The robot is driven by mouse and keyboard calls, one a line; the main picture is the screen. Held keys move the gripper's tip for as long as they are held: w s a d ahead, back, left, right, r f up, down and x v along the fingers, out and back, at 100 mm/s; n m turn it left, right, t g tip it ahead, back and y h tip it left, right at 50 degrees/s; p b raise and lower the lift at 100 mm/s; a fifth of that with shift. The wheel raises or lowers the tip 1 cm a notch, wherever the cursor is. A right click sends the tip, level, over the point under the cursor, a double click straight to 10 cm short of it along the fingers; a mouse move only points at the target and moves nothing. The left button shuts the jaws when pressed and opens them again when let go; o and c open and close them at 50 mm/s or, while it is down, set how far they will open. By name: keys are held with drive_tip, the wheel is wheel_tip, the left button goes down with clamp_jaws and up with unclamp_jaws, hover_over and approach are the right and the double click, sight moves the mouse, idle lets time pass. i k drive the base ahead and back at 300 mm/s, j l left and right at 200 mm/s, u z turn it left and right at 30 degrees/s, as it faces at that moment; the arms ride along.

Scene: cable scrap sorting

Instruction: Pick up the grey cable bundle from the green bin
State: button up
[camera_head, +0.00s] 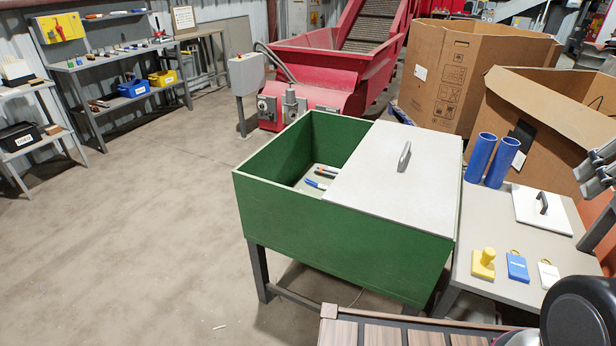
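The green bin (340,245) stands on dark legs in the middle of the view. A pale grey lid with a handle (395,175) covers its right part, and the left part is open. Inside, near the lid's edge, I see a few slim items, one orange and dark (326,172) and one blue and white (316,184). No grey cable bundle shows; the lid and front wall hide much of the inside. My gripper (598,172) is partly in view at the right edge, well to the right of the bin and over the grey table side. Its fingertips are not clear.
A grey side table (490,287) adjoins the bin, with blue tubes (490,160), a white plate with handle (543,208), a yellow knob-like piece (484,263) and tags. Large cardboard boxes (470,75) and a red machine (325,65) stand behind. The left floor is clear.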

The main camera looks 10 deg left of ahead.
sight(323, 171)
drive_tip(key=u, duration=0.45)
drive_tip(key=i+j+u, duration=0.35)
drive_tip(key=j+u, duration=0.15)
drive_tip(key=i+j+u, duration=0.8)
drive_tip(key=u, duration=0.15)
drive_tip(key=i+u, duration=0.45)
drive_tip(key=i, duration=0.85)
drive_tip(key=i+j+z, duration=0.15)
drive_tip(key=i, duration=0.55)
drive_tip(key=i+z, duration=1.1)
drive_tip(key=i+l+z, duration=0.15)
drive_tip(key=z, duration=0.3)
drive_tip(key=i+z, duration=0.65)
drive_tip(key=z, duration=0.25)
drive_tip(key=i+z, duration=0.4)
drive_tip(key=i, duration=0.85)
drive_tip(key=i+j+z, duration=0.1)
drive_tip(key=i+z, duration=0.4)
drive_tip(key=i+j+z, duration=0.3)
drive_tip(key=i+z, duration=0.2)
